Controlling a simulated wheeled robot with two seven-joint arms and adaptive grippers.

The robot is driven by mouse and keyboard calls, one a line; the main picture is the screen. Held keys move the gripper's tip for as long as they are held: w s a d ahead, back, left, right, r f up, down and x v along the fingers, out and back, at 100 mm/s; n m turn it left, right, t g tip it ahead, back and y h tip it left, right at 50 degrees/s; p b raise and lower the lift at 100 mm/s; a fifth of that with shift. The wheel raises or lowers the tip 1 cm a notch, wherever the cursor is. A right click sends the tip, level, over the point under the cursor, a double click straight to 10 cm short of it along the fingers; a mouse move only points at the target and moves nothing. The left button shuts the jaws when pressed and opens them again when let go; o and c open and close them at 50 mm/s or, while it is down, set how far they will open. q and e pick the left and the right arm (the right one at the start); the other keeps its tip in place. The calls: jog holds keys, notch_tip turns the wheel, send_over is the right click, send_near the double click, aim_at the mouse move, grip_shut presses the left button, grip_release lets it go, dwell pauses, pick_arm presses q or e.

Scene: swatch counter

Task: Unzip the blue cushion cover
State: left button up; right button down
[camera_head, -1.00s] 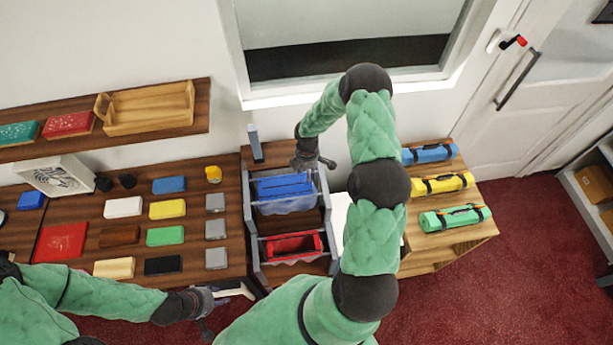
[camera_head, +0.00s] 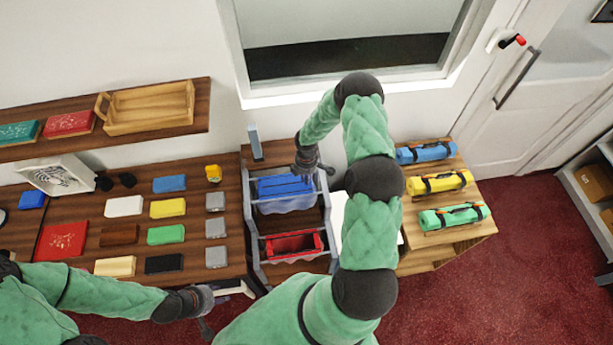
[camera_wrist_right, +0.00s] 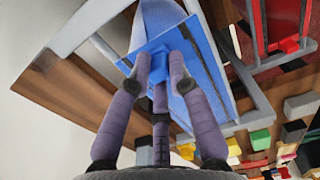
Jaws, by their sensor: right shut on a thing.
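The blue cushion cover (camera_head: 284,187) lies in the back part of a grey frame. In the right wrist view its blue surface (camera_wrist_right: 208,62) fills the middle. My right gripper (camera_head: 306,170) is at the cover's right back corner. In the right wrist view my right gripper (camera_wrist_right: 160,66) has its fingers closed on a small blue piece at the cover. Whether this is the zip pull I cannot tell.
The grey frame (camera_head: 250,225) also holds a red piece (camera_head: 294,244) in its front part. A counter with several coloured swatches (camera_head: 165,209) is on the left. A wooden stand with blue, yellow and green rolls (camera_head: 440,183) is on the right. A window sill is behind.

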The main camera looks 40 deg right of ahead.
jog(key=w+a+b, duration=0.2)
jog(key=a, duration=0.3)
jog(key=w+a+b, duration=0.3)
jog(key=a, duration=0.2)
jog(key=w+a+b, duration=0.2)
jog(key=w+a, duration=0.1)
jog(key=a, duration=0.2)
jog(key=shift+w, duration=0.25)
jog(key=shift+w+a+b, duration=0.1)
jog(key=shift+a+b, duration=0.15)
jog(key=shift+b, duration=0.05)
jog(key=shift+r, duration=0.1)
jog(key=shift+w+a, duration=0.1)
jog(key=c, duration=1.1)
grip_release()
jog(key=shift+a, duration=0.15)
